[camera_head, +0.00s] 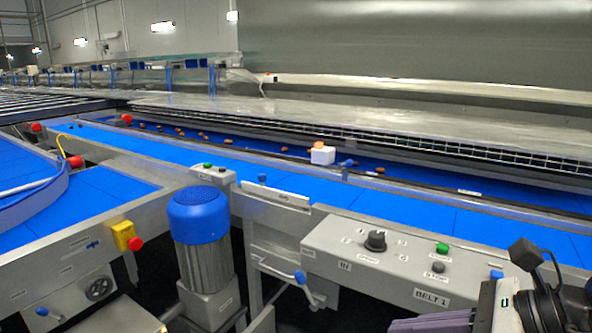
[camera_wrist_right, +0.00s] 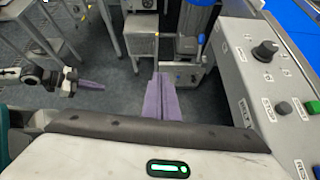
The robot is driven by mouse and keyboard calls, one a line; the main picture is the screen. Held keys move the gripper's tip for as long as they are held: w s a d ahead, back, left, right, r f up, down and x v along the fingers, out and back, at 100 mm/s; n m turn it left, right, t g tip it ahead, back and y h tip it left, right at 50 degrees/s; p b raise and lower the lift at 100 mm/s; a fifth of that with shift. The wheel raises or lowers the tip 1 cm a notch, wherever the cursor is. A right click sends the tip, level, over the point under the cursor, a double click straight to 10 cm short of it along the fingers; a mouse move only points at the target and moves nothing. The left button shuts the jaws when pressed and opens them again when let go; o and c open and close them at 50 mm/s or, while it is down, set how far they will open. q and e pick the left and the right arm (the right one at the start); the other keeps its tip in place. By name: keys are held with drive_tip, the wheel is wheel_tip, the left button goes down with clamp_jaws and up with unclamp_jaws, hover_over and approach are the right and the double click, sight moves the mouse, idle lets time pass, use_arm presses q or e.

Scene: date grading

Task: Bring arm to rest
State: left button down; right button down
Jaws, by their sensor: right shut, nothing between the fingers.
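My right gripper (camera_head: 435,322) is at the bottom right edge of the head view, low in front of the grey control box. In the right wrist view its two purple fingers (camera_wrist_right: 166,98) lie together, shut and empty, over the dark floor. Another gripper with purple fingers (camera_wrist_right: 90,86), which looks like my left one, shows at the left of the right wrist view. It is seen from the side, so I cannot tell whether it is open. The head view does not show it.
The control box (camera_head: 385,262) with a knob and buttons stands close to my right gripper. A blue-capped motor (camera_head: 199,215) and a lever (camera_head: 300,277) stand left of it. Blue belts (camera_head: 400,207) with scattered dates (camera_head: 203,136) run behind. Dark floor (camera_wrist_right: 110,97) is open below the fingers.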

drive_tip(key=a+r+m+t+y, duration=0.2)
drive_tip(key=a+m+t+y, duration=0.1)
drive_tip(key=a+m+y, duration=0.6)
drive_tip(key=w+d+f+m+t+h, duration=0.1)
drive_tip(key=d+f+m+t+h, duration=0.5)
drive_tip(key=f+m, duration=0.55)
drive_tip(key=d+f+m+t+h, duration=0.1)
drive_tip(key=d+f+m+h, duration=0.55)
drive_tip(key=m, duration=0.75)
drive_tip(key=s+a+f+m+g+h, duration=0.1)
drive_tip(key=s+a+f+m+g, duration=0.1)
drive_tip(key=s+f, duration=0.6)
drive_tip(key=s+a+f+m+g+h, duration=0.1)
drive_tip(key=s+f+m+g, duration=0.4)
drive_tip(key=f, duration=0.8)
drive_tip(key=s+m+h, duration=0.1)
drive_tip(key=s+m, duration=0.1)
drive_tip(key=shift+s+a, duration=0.35)
drive_tip(key=shift+s, duration=0.05)
drive_tip(key=shift+m, duration=0.25)
